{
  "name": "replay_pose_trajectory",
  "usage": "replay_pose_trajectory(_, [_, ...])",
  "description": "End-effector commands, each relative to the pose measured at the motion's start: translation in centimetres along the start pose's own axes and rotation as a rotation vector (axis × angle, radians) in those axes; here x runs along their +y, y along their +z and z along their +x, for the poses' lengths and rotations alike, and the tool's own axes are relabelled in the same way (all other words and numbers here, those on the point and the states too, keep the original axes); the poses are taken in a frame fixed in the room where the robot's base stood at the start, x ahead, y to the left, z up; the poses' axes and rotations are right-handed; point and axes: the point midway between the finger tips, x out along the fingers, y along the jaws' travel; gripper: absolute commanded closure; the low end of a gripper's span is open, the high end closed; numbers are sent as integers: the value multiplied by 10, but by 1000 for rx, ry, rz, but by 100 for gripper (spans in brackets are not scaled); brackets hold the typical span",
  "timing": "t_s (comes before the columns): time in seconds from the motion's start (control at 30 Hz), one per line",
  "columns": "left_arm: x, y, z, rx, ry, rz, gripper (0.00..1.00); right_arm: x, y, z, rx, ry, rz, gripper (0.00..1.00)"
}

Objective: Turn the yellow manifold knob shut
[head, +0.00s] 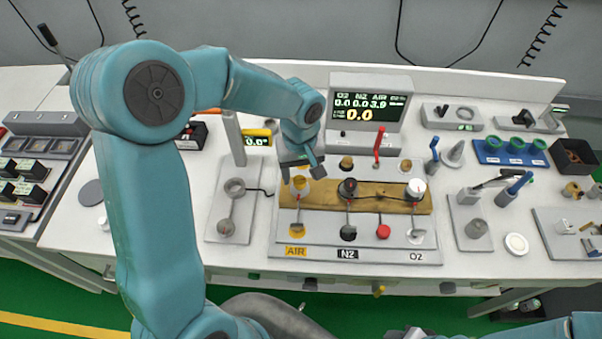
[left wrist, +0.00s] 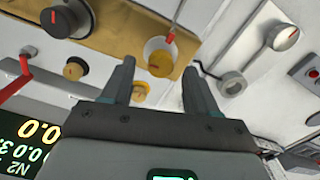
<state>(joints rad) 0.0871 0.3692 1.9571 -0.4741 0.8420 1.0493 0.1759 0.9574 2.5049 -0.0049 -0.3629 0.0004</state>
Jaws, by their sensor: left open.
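The yellow manifold knob (head: 300,186) sits on the brass bar above the yellow AIR label, partly under my left gripper. My left gripper (head: 303,170) is open and empty, pointing down just above and behind the knob. In the left wrist view the yellow knob (left wrist: 160,57), with a red mark on its face, lies just beyond and between the open fingertips (left wrist: 156,76); I see no contact. A smaller yellow fitting (left wrist: 140,92) shows between the fingers. My right gripper is out of view.
Along the brass bar (head: 320,194) are a black knob (head: 348,187) and a white knob (head: 416,187). A red lever (head: 378,145) stands upright behind them. A display (head: 368,107) stands at the back, and a grey plate with fittings (head: 232,210) lies to the left.

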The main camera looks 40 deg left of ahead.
Motion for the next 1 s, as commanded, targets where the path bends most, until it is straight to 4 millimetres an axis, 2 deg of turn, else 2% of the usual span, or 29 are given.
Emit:
replay_pose_trajectory(0.1, [0,-1,14,-2,-2,0,41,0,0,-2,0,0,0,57])
replay_pose_trajectory(0.2, [1,-1,21,-1,-1,0,41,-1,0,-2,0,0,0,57])
replay_pose_trajectory(0.47, [2,-2,22,0,0,-1,41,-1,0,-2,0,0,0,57])
replay_pose_trajectory(0.5, [2,-2,22,0,0,-1,44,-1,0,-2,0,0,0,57])
replay_pose_trajectory(0.67, [2,-2,22,0,0,0,96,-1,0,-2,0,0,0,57])
replay_pose_trajectory(1.0, [2,-2,22,1,0,33,97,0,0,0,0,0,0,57])
